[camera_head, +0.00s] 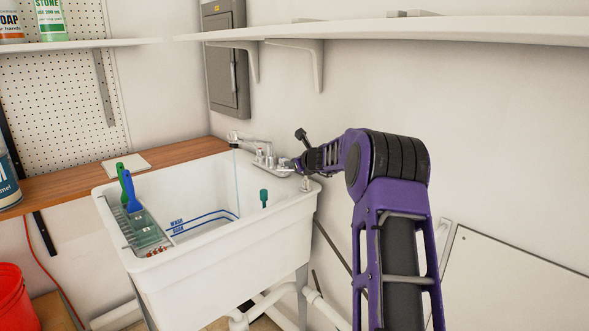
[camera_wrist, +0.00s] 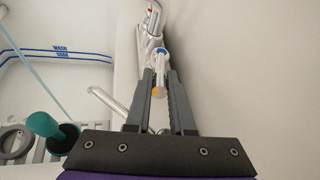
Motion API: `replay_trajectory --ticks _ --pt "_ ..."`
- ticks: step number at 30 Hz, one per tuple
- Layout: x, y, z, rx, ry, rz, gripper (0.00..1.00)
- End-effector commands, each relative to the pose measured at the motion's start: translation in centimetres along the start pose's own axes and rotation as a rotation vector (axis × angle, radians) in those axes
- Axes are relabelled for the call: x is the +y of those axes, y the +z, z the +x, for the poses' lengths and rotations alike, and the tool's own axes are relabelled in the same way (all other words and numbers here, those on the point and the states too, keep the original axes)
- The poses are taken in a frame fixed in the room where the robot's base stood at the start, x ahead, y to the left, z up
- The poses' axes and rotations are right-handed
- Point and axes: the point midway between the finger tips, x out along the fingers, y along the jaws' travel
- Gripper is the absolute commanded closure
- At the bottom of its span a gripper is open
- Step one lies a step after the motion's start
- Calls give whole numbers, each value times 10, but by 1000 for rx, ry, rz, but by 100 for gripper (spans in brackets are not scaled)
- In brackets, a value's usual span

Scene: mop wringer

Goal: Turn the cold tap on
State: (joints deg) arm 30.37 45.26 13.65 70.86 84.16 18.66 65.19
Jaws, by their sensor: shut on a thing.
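The chrome faucet (camera_head: 262,150) stands on the back right rim of the white utility sink (camera_head: 255,238). In the wrist view, the cold tap handle (camera_wrist: 161,58), marked blue, sits between the fingertips of my gripper (camera_wrist: 160,76). My gripper also shows at the faucet's right end in the head view (camera_head: 301,165); its fingers are shut on the handle. A red-marked hot handle (camera_wrist: 153,9) lies beyond it. A thin pale blue stream (camera_head: 237,185) hangs below the spout into the basin; it also crosses the wrist view (camera_wrist: 30,66). The handle's lower part is partly hidden.
A grey tray (camera_head: 150,238) with green and blue brushes sits at the sink's left. A teal-handled thing (camera_head: 264,196) is in the basin. A wooden counter (camera_head: 75,184) adjoins behind left. The wall is close on the right, and a white shelf (camera_head: 420,32) hangs above.

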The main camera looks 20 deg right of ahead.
Motion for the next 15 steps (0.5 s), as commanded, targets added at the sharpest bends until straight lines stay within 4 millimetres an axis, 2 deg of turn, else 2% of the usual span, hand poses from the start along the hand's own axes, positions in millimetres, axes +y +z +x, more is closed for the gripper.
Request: replay_trajectory --ticks 10,11,12,13,15 --pt "1 0 -1 4 -13 6 100" --pt "1 0 -1 4 -13 6 77" --pt "1 0 -1 4 -13 6 70" --pt "1 0 -1 4 -13 6 67" --pt "1 0 -1 4 -12 6 67"
